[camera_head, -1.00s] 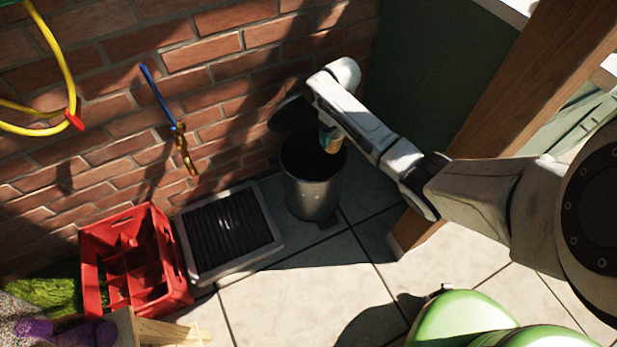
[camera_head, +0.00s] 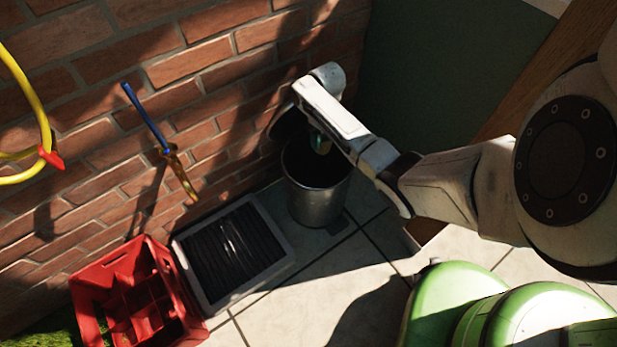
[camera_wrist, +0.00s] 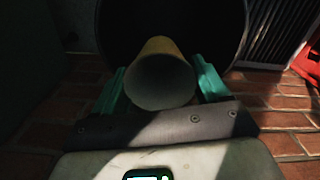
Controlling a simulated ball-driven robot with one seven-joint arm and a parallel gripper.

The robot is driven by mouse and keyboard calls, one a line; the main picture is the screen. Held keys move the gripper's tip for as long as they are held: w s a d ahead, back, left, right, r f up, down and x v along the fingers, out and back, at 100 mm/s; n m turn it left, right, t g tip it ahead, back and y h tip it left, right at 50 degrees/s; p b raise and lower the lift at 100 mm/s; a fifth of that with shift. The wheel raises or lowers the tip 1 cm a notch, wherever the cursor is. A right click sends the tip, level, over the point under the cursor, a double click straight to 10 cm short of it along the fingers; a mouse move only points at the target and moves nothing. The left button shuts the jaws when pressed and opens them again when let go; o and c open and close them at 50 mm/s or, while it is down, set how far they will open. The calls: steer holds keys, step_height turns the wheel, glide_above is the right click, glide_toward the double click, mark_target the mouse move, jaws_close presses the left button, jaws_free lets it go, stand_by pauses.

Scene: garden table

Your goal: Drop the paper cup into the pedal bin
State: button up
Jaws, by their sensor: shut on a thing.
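The pedal bin (camera_head: 318,201) is a grey metal cylinder with its dark lid (camera_head: 288,124) raised, standing by the brick wall. My gripper (camera_wrist: 160,88) has teal fingers and is shut on the paper cup (camera_wrist: 160,80). In the wrist view the pale tan cup lies between the fingers, its round end facing the camera, with the dark bin opening (camera_wrist: 205,30) behind it. In the head view my gripper is over the bin's opening, and my arm hides most of the cup. I cannot tell how far the cup reaches into the bin.
A boot tray (camera_head: 285,262) with a dark ribbed middle lies left of the bin. A red crate (camera_head: 88,318) stands farther left. A blue-and-brass tool (camera_head: 172,160) and a yellow hose (camera_head: 40,120) hang at the wall. Bare paving (camera_head: 300,300) lies in front.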

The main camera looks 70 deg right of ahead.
steer(key=shift+w+f, duration=0.15)
steer(key=shift+f, duration=0.05)
step_height(320, 180, down, 6)
steer(key=b, duration=0.6)
steer(key=shift+r+b, duration=0.2)
steer(key=shift+b, duration=0.1)
steer(key=o, duration=1)
steer(key=shift+r, duration=0.15)
step_height(320, 180, up, 7)
steer(key=p, duration=0.3)
steer(key=shift+r+p, duration=0.1)
steer(key=shift+p, duration=0.3)
